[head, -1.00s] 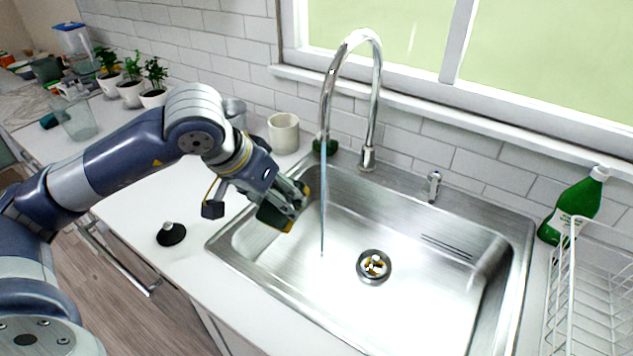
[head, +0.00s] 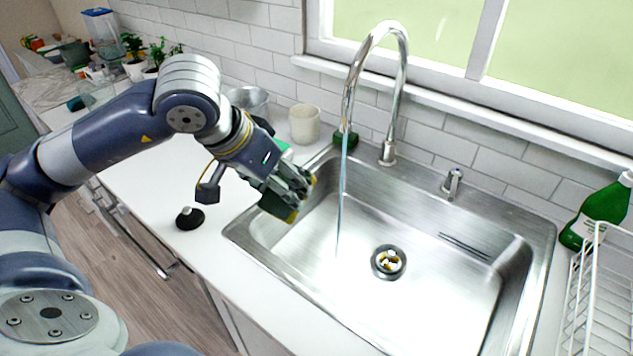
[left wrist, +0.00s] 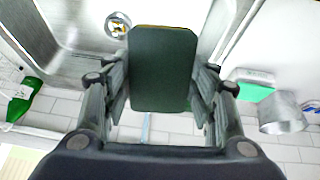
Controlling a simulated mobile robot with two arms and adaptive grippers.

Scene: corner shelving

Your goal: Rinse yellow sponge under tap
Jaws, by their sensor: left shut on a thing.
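My left gripper (head: 291,193) is shut on the sponge (head: 277,207), which has a dark green face and a yellow edge. It holds the sponge over the left side of the sink (head: 300,262). In the left wrist view the sponge's green face (left wrist: 162,70) sits between the fingers. The chrome tap (head: 404,85) is running. Its thin water stream (head: 342,200) falls into the sink to the right of the sponge, with a visible gap between them. My right gripper is out of view.
A cream cup (head: 305,125) and a metal pot (head: 246,101) stand behind the arm. A dark green object (head: 345,139) is by the tap. A black stopper (head: 190,218) lies left of the sink. A dish rack (head: 592,300) and green bottle (head: 603,210) are at the right.

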